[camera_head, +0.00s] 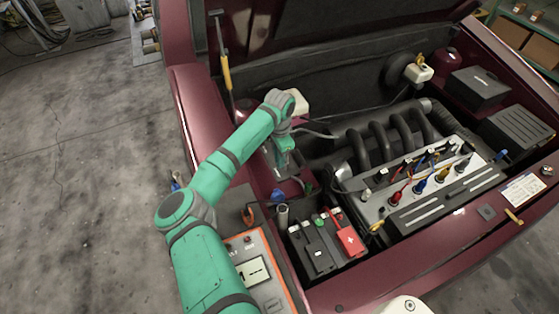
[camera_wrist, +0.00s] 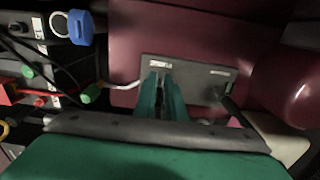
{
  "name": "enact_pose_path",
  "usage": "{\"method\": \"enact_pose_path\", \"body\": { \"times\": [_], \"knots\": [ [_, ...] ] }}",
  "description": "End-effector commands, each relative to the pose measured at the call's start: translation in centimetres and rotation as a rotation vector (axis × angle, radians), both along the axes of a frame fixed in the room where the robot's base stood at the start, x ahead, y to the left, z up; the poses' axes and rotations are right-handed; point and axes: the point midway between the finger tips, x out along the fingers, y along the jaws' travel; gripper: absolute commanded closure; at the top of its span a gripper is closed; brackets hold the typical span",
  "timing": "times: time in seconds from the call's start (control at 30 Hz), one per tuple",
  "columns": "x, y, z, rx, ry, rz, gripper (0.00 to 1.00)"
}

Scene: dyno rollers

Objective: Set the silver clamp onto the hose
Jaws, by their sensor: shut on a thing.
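My gripper (camera_wrist: 161,95) points down with its two green fingers close together over a grey labelled plate. In the head view my gripper (camera_head: 286,165) is over the left side of the engine bay. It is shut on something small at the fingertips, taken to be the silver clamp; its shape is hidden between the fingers. I cannot tell whether it touches the plate. I cannot tell which hose is the task's one.
The grey plate (camera_wrist: 205,78) lies against the dark red bodywork. The engine (camera_head: 440,185) stands right. A yellow-handled prop (camera_head: 227,72) rises behind my arm.

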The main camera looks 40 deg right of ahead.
Motion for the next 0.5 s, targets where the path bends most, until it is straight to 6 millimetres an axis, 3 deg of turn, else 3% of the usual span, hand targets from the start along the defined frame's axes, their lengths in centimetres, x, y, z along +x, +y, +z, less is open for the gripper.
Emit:
{"method": "enact_pose_path", "body": {
  "times": [0.03,0.07,0.13,0.5],
  "knots": [
    [0.03,0.07,0.10,0.001,0.000,0.000,1.00],
    [0.04,0.06,0.10,0.001,0.000,0.000,0.87],
    [0.04,0.06,0.09,0.001,0.000,0.000,0.70],
    [0.03,-0.01,0.41,0.000,-0.001,0.000,0.70]
  ]
}}
